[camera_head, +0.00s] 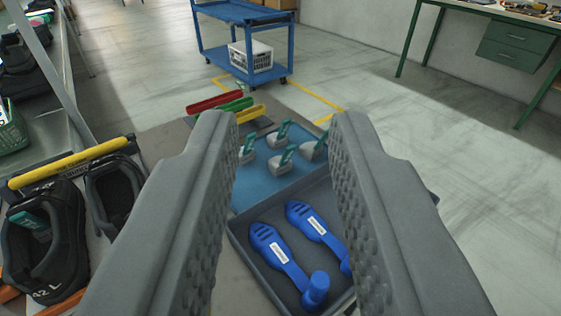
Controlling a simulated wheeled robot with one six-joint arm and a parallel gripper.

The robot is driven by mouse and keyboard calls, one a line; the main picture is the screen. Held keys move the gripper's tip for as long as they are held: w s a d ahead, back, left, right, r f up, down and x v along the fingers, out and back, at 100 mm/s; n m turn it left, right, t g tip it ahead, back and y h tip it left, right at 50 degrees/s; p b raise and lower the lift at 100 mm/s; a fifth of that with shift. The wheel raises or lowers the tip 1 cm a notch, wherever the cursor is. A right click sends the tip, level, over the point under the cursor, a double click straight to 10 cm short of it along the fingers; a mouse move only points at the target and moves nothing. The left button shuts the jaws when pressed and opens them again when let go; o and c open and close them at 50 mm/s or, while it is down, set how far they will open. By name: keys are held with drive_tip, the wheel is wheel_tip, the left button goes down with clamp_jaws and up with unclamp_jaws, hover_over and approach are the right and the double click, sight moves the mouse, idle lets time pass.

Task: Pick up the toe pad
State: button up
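Several small grey pads with upright green tabs stand on a blue mat (255,192) ahead of my gripper; they look like the toe pads. One is at the front middle (281,161), one at the back (278,137), one at the right (313,150) and one at the left (246,152), partly hidden by my left finger. My gripper (284,122) is open with textured inner faces. The pads appear between its fingers, apart from them and farther off. Nothing is held.
A dark tray (243,248) with two blue sole-shaped tools (275,252) lies nearer than the mat. Red, green and yellow bars (232,105) stand behind it. Black shoes (45,240) with a yellow bar (70,162) are at left. A blue cart (243,40) and green workbench (490,40) stand farther back.

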idle(0.3)
drive_tip(key=shift+o, duration=2.1)
drive_tip(key=shift+w, duration=0.2)
drive_tip(key=n+g+y, duration=0.2)
drive_tip(key=n+g, duration=0.4)
drive_tip(key=g, duration=0.7)
hover_over(287, 153)
drive_tip(key=s+d, duration=0.2)
drive_tip(key=s, duration=0.2)
wheel_tip(287, 153, down, 13)
drive_tip(key=shift+g, duration=0.3)
drive_tip(key=x, duration=1.2)
drive_tip(key=shift+f, duration=0.1)
drive_tip(key=shift+d+x, duration=0.25)
drive_tip(key=shift+x, duration=1.1)
drive_tip(key=shift+d+x, duration=0.2)
drive_tip(key=shift+x, duration=1.15)
